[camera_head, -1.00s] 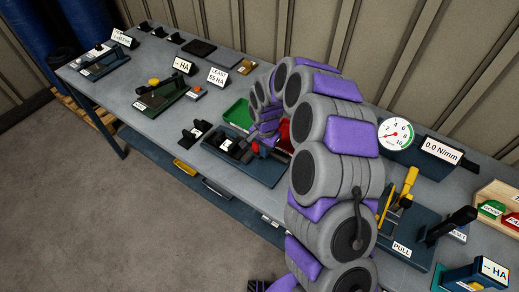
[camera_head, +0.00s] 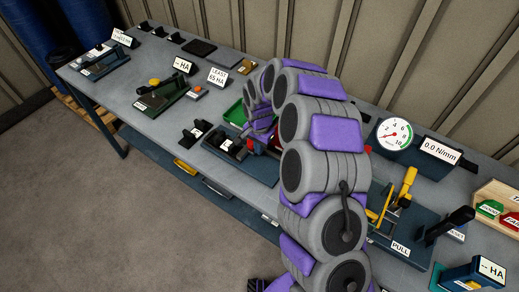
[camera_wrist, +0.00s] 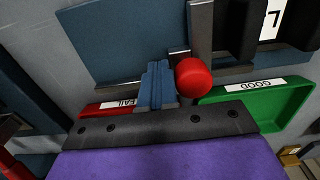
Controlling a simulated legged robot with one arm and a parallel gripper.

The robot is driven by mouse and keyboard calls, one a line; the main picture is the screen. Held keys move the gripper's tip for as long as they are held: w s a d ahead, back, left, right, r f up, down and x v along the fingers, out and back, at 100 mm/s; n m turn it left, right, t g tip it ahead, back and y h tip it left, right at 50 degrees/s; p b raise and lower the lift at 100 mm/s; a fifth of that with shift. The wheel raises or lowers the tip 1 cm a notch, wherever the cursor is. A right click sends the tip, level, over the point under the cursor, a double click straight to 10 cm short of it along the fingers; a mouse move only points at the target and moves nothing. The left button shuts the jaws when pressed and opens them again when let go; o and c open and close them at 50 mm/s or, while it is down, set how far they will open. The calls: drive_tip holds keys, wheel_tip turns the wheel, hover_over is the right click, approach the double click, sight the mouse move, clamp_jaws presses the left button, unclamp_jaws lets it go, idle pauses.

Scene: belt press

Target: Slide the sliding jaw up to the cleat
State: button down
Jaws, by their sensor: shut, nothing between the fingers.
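The belt press fixture has a dark blue base (camera_head: 264,170); its plate also shows in the wrist view (camera_wrist: 120,45). A dark block with a white label (camera_wrist: 240,28) stands on its right in the wrist view. A red ball knob (camera_wrist: 193,78) stands left of this block, with a narrow metal edge behind it. I cannot tell for sure which parts are the sliding jaw and the cleat. My gripper (camera_wrist: 157,68) is shut and empty, its blue fingers just left of the knob. Whether they touch the knob is unclear. In the head view my arm hides most of this.
A green GOOD tray (camera_wrist: 265,107) lies right of the knob in the wrist view, and a red FAIL tray (camera_wrist: 95,110) left of the fingers. In the head view a pull tester with yellow handle (camera_head: 405,185) and a dial gauge (camera_head: 394,133) stand right of my arm.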

drive_tip(key=shift+w+a+p, duration=0.4)
drive_tip(key=shift+w+a, duration=0.35)
drive_tip(key=shift+a, duration=0.35)
drive_tip(key=shift+s+d, duration=0.2)
drive_tip(key=shift+d, duration=0.05)
idle(0.9)
drive_tip(key=shift+r+p, duration=1.65)
drive_tip(key=shift+r, duration=2.8)
